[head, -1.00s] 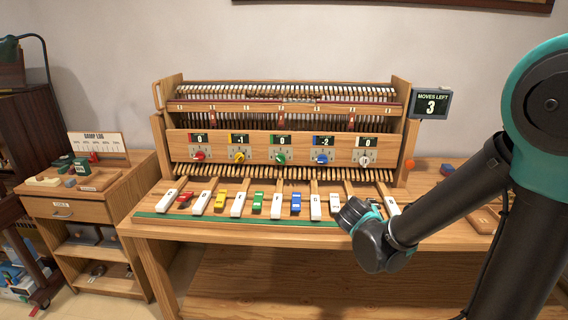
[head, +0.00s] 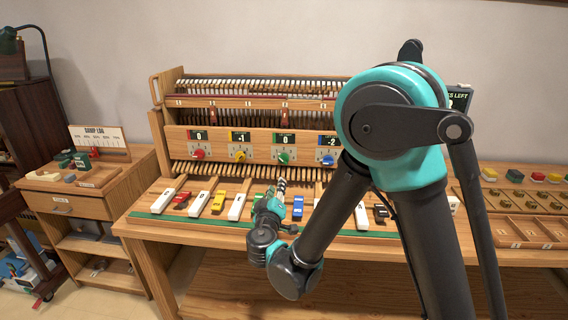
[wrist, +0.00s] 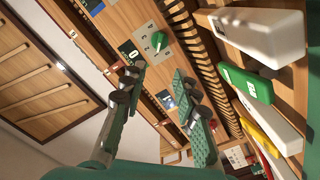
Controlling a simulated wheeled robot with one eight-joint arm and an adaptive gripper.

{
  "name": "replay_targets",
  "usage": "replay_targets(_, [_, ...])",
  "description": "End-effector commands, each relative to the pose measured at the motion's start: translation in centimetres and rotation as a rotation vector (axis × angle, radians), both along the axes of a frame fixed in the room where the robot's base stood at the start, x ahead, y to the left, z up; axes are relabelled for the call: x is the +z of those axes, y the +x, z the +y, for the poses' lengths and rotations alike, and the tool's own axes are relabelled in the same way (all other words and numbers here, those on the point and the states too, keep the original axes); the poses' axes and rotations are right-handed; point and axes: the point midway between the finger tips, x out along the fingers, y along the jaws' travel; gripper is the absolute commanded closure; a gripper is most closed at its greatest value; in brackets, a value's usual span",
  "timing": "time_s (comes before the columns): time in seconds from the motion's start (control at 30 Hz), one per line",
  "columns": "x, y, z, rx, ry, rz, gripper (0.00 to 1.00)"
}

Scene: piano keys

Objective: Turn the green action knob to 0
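The green knob (head: 283,157) sits on a pale plate on the wooden front panel, between the yellow knob (head: 240,156) and the blue knob (head: 327,160). In the wrist view the green knob (wrist: 160,42) lies beyond the fingertips. The two fingers of my gripper (wrist: 158,80) are spread, with nothing between them.
The red knob (head: 199,154) is at the panel's left. Coloured and white keys, such as a white key (head: 198,203), line the front ledge below. My arm hides the panel's right end and part of the moves display (head: 459,98). A wooden tray (head: 530,230) is at right.

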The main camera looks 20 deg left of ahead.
Motion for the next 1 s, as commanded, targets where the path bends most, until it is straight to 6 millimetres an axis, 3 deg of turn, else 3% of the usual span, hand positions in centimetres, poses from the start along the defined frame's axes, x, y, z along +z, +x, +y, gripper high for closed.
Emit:
replay_targets(0.7, [0.0, 12.9, 2.9, -0.004, -0.001, 0.003, 0.7])
replay_targets(1.0, [0.0, 16.2, 3.7, -0.004, -0.001, 0.003, 0.7])
